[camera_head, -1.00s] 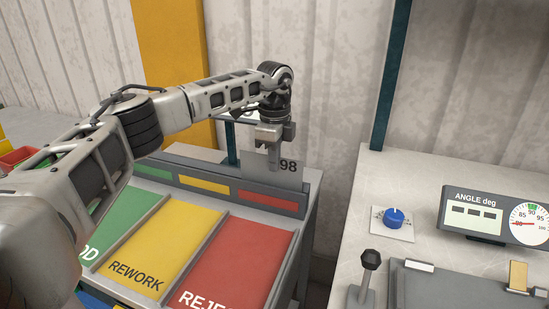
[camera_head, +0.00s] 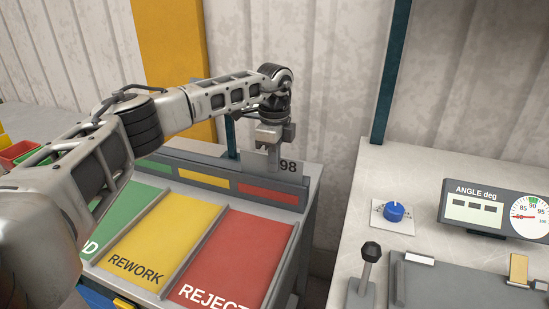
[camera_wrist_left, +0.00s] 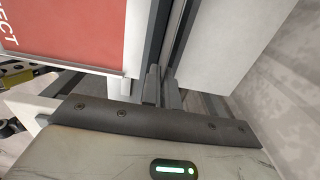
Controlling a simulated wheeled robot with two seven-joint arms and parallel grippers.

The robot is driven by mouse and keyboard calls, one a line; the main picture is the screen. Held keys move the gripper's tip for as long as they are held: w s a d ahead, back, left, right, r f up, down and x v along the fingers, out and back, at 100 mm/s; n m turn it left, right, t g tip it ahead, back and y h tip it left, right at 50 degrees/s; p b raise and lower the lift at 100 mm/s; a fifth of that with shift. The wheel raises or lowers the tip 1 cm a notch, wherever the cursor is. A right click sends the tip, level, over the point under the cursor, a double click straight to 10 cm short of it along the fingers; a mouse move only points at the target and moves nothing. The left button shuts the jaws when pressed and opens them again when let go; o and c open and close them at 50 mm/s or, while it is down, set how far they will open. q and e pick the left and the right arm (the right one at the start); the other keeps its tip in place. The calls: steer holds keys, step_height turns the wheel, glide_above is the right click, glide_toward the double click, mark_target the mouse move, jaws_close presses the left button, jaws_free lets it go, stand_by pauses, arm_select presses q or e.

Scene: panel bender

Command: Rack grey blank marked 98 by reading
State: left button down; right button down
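The grey blank marked 98 (camera_head: 289,167) stands upright at the right end of the slotted rack (camera_head: 215,170), behind the red strip (camera_head: 268,193). Its lower part is hidden by the rack. My left gripper (camera_head: 272,160) is above the rack and shut on the blank's upper edge. In the left wrist view, the fingers of the left gripper (camera_wrist_left: 162,88) are close together, with the dark rack strips running away beyond them; the blank is hard to make out there. My right gripper is not in view.
The green, yellow REWORK (camera_head: 140,255) and red REJECT (camera_head: 232,260) panels lie in front of the rack. A corrugated wall (camera_head: 330,80) is behind. To the right are a blue knob (camera_head: 394,212), a black-topped lever (camera_head: 369,262) and an angle display (camera_head: 490,208).

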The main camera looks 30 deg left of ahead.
arm_select(q)
steer(key=shift+f, duration=0.2)
steer(key=c, duration=2.1)
jaws_free()
steer(key=o, duration=0.5)
step_height(320, 180, up, 16)
steer(key=shift+f+b, duration=0.1)
steer(key=shift+b, duration=0.4)
